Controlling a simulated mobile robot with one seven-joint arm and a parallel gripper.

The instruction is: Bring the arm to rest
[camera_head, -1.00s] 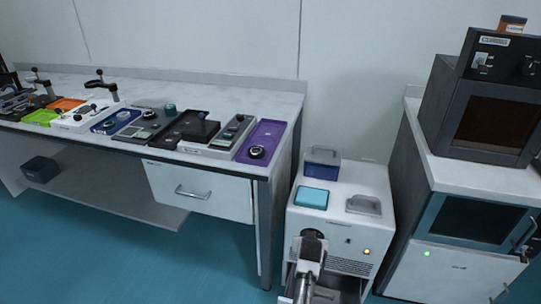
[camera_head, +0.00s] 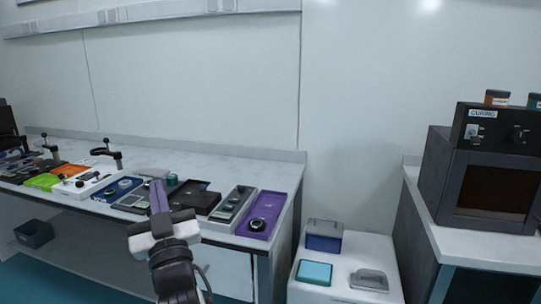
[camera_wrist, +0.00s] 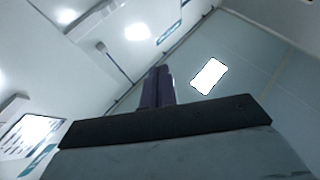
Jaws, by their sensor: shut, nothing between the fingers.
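My gripper (camera_head: 158,197) is raised in the head view, in front of the long bench, with its fingers pointing up. The two dark purple fingers are together and hold nothing. In the wrist view the closed fingers (camera_wrist: 158,88) point toward the ceiling and walls, with no object between them. My forearm below the wrist runs out of the bottom of the head view.
The bench (camera_head: 285,178) carries several trays, including a purple tray (camera_head: 262,215). A low white cabinet (camera_head: 340,245) bears a blue box (camera_head: 324,235), a teal-lidded item (camera_head: 314,272) and a grey handled piece (camera_head: 370,280). A curing oven (camera_head: 490,185) stands at the right.

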